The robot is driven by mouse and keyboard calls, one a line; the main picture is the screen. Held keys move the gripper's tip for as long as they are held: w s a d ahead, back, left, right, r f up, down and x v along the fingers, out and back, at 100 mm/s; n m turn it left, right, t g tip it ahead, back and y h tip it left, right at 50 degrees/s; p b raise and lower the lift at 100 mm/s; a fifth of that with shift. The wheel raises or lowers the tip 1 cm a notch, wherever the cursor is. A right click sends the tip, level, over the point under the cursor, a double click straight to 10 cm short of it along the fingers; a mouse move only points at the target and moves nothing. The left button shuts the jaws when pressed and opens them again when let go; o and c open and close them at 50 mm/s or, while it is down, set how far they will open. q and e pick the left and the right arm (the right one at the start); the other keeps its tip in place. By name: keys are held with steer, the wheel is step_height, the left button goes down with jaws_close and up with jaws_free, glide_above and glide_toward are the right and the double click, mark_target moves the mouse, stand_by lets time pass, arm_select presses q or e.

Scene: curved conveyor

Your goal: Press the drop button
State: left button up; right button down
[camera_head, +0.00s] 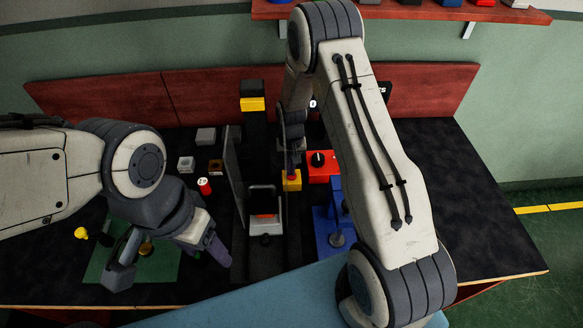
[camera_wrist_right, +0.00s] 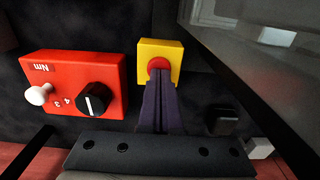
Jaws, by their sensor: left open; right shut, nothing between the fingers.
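The drop button is a yellow box (camera_head: 291,184) with a red cap, on the black table near the centre. In the right wrist view the yellow box (camera_wrist_right: 172,48) shows its round red cap (camera_wrist_right: 158,63). My right gripper (camera_wrist_right: 159,76) is shut and empty, its fingertips at the lower edge of the red cap; they overlap it in the picture, and I cannot tell whether they touch. In the head view the right gripper (camera_head: 291,168) is directly above the box, partly hidden by my arm.
A red box with a black knob (camera_head: 333,166) stands right beside the button. A blue stand (camera_head: 326,232) is at front right. An upright dark panel (camera_head: 234,175) stands left of the button. Small blocks and a red cylinder (camera_head: 204,186) lie further left. The table's right side is clear.

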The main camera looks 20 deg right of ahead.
steer(key=shift+s+f, duration=0.3)
steer(key=shift+f, duration=0.35)
steer(key=r+p, duration=0.2)
steer(key=r, duration=0.1)
steer(key=r+p, duration=0.2)
steer(key=shift+w, duration=0.25)
step_height(320, 180, up, 10)
steer(key=b, duration=0.2)
steer(key=shift+r, duration=0.15)
